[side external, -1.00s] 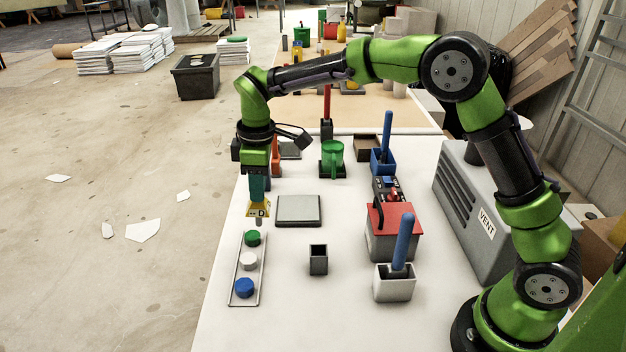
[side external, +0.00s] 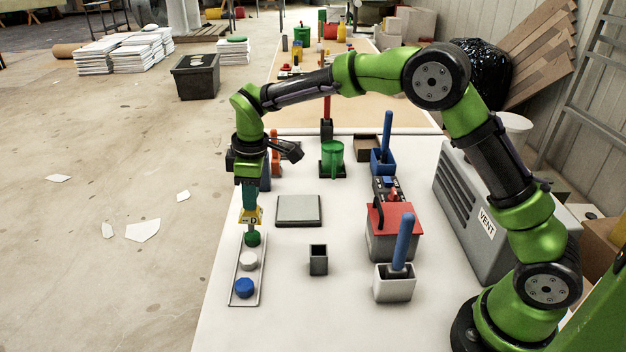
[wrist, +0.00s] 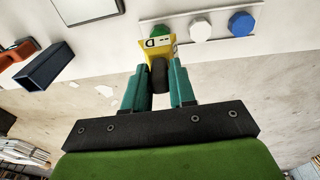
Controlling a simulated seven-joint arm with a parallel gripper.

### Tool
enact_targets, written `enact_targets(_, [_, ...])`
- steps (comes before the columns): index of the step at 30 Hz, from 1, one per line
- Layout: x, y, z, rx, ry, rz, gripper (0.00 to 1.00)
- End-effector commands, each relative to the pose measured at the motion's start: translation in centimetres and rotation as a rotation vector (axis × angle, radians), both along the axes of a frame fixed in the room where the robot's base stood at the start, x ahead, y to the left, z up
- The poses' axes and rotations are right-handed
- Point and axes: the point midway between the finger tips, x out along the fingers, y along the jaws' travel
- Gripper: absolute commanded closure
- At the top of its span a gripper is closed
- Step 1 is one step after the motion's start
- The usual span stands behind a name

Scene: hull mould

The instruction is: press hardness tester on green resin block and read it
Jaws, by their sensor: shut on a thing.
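My gripper (side external: 250,205) is shut on the hardness tester (side external: 250,215), a yellow body marked D with a grey foot below. The tester also shows between my teal fingers in the wrist view (wrist: 157,45). It stands upright over the green resin block (side external: 253,239), at the far end of a narrow light tray (side external: 262,290). The foot's tip is at the block's top; I cannot tell whether it touches. In the wrist view the tester partly hides the green block (wrist: 162,29). A white block (side external: 249,260) and a blue block (side external: 244,287) lie nearer in the tray.
A flat grey plate (side external: 298,210) lies right of the tester. A small dark open box (side external: 318,259) stands nearer. A red-topped box (side external: 393,235) and blue-handled tools in holders (side external: 394,284) are at the right. The table's left edge is close to the tray.

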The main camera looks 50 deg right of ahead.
Motion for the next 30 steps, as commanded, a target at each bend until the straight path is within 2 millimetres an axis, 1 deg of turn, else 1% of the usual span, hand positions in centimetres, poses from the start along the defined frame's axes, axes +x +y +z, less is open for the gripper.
enact_targets(17, [0.01, 0.0, 0.03, 0.0, -0.001, 0.0, 1.0])
enact_targets(30, [0.02, -0.01, -0.47, -0.001, -0.001, 0.0, 1.0])
